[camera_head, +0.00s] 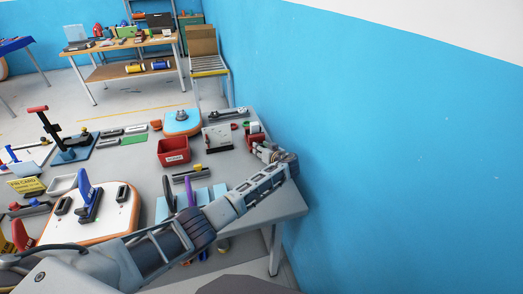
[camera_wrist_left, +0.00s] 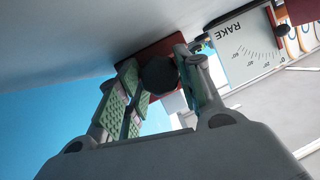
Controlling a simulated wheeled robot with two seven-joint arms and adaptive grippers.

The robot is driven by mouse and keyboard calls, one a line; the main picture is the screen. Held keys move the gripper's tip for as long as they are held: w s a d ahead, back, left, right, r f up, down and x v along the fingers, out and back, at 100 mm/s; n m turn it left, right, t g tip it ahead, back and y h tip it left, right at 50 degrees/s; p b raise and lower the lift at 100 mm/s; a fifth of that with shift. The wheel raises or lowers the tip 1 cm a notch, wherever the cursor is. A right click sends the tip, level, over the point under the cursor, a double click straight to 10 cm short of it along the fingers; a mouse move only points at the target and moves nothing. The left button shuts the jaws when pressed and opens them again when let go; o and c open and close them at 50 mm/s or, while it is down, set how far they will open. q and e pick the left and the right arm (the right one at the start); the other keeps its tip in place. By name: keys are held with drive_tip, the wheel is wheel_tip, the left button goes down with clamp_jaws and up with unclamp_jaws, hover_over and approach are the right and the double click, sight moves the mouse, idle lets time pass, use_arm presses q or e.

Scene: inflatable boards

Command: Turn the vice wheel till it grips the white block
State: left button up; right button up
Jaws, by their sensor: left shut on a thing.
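The red vice (camera_head: 254,131) stands near the table's right edge by the blue wall. In the wrist view, its dark red body (camera_wrist_left: 143,50) is behind my gripper. My left gripper (camera_head: 268,151) reaches it from the front right. In the wrist view, the left gripper's green-padded fingers (camera_wrist_left: 158,82) are closed on a dark, round part (camera_wrist_left: 158,75), which looks like the vice wheel. A small pale patch shows just below the red body, but I cannot tell whether it is the white block. The vice jaws are mostly hidden. My right gripper is not in view.
A white plate marked RAKE (camera_wrist_left: 245,48), also in the head view (camera_head: 216,137), stands beside the vice. A red bin (camera_head: 173,151) and a white-topped orange board (camera_head: 118,218) lie farther left. The blue wall (camera_head: 390,150) closes off the right side.

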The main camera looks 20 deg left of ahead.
use_arm(q)
drive_tip(key=o, duration=1)
drive_tip(key=shift+o, duration=0.2)
drive_tip(key=shift+v, duration=6.05)
